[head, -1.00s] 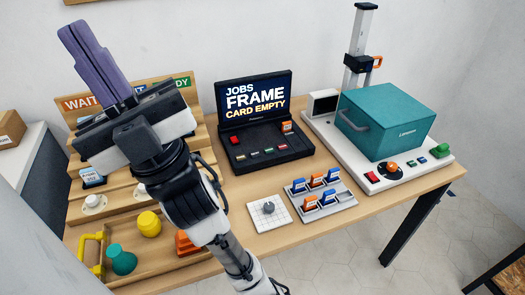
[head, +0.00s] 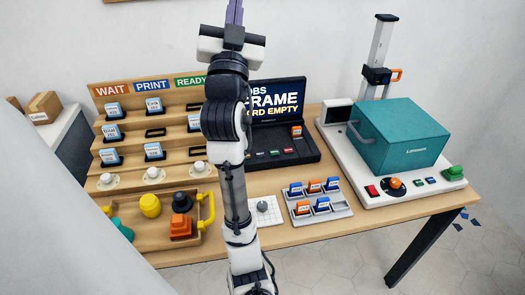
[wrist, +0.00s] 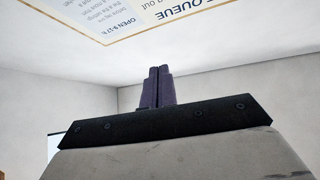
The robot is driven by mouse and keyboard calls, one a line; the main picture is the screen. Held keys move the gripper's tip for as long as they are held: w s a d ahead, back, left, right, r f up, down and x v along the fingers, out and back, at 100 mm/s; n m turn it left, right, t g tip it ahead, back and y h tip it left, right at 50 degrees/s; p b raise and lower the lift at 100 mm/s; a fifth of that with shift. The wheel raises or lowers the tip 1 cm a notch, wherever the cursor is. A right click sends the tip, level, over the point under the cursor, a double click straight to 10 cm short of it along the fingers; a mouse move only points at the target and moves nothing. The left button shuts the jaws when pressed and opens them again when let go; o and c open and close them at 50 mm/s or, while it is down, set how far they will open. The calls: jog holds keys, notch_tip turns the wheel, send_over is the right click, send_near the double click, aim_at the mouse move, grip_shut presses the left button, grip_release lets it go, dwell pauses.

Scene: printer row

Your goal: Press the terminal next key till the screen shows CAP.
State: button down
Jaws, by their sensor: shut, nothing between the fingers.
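The black terminal (head: 312,152) stands at the back middle of the table. Its lit screen (head: 285,101) reads "FRAME" and a line ending in "EMPTY"; my arm covers its left part. A row of small keys (head: 275,153) shows on its lower panel, labels too small to read. An orange card stands at the panel's right. My gripper (head: 235,12) is raised above and left of the terminal in the picture, touching nothing. Its purple fingers point up and are together and empty in the wrist view (wrist: 158,88).
A wooden rack (head: 130,88) marked WAIT, PRINT and READY stands at left, with a tray (head: 161,242) of coloured knobs before it. A grey card holder (head: 330,211) and a dial (head: 263,206) lie in front. A teal press (head: 398,140) stands at right.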

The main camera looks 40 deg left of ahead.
jog(key=w+a+f+m+g+h, duration=0.2)
jog(key=w+f+m+h, duration=0.5)
jog(key=w, duration=0.4)
jog(key=m+g+h+p, duration=0.1)
jog(key=m+g+h, duration=0.6)
jog(key=g, duration=0.4)
send_over(258, 156)
notch_tip(258, 156, down, 24)
jog(key=h, duration=0.1)
jog(key=shift+a+f+n, duration=0.15)
jog(key=shift+f+n, duration=0.05)
jog(key=shift+n, duration=0.2)
jog(key=shift+f, duration=0.1)
jog(key=shift+f+b, duration=2.6)
jog(key=shift+f, duration=1.65)
jog(key=shift+f, duration=0.2)
jog(key=shift+f+b, duration=0.25)
jog(key=shift+b, duration=0.05)
